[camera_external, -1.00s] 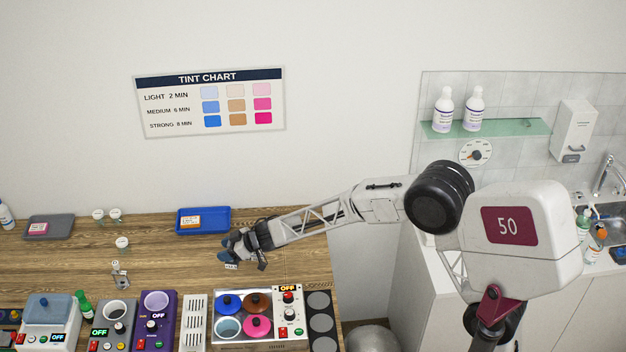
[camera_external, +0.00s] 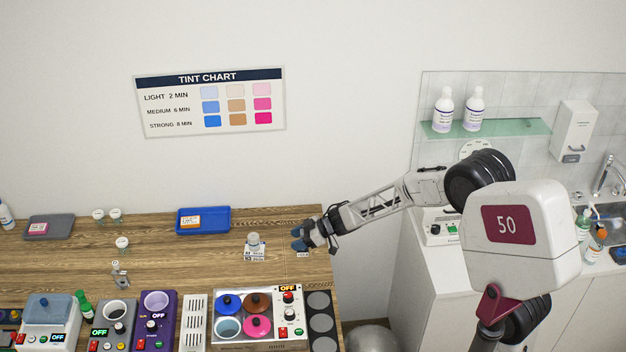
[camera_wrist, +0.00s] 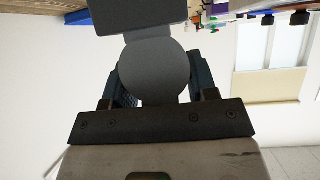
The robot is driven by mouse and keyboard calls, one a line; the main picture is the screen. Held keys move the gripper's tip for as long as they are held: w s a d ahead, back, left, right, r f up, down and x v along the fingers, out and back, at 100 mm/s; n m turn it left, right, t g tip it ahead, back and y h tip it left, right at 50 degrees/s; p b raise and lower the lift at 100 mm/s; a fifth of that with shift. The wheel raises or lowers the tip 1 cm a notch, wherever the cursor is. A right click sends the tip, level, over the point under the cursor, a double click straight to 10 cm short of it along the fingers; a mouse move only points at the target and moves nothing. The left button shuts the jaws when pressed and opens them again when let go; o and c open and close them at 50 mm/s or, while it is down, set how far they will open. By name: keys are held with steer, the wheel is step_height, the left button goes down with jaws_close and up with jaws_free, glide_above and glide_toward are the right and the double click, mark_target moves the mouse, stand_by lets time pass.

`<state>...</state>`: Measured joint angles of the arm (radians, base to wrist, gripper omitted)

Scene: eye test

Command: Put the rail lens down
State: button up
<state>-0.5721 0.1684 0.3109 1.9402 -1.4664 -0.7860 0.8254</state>
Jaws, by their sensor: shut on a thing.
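My gripper (camera_external: 299,239) is above the right end of the wooden table, its dark blue fingers pointing left. In the wrist view it is shut on the rail lens (camera_wrist: 155,72), a grey round disc between the two fingers. A dark rectangular piece (camera_wrist: 137,17) shows beyond the disc; I cannot tell whether it is joined to it. In the external view the fingers hide most of the lens. A small pale label (camera_external: 303,254) shows just below the fingers. I cannot tell whether the lens touches anything.
A small clear-topped piece with a label (camera_external: 254,246) stands left of my gripper. A blue tray (camera_external: 230,221) lies behind it. A tint heater with coloured lids (camera_external: 259,342) is in front.

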steer(key=d+f, duration=0.1)
steer(key=d, duration=0.7)
steer(key=shift+s+d+g, duration=0.15)
steer(key=shift+d+g, duration=0.1)
steer(key=shift+g, duration=0.15)
steer(key=shift+f, duration=0.1)
steer(key=w+a+f, duration=0.1)
steer(key=w+a, duration=0.8)
steer(key=w, duration=0.4)
steer(key=shift+a+f, duration=0.2)
steer(key=shift+a, duration=0.05)
steer(key=shift+f, duration=1.8)
steer(key=shift+f, duration=0.15)
steer(key=o, duration=1)
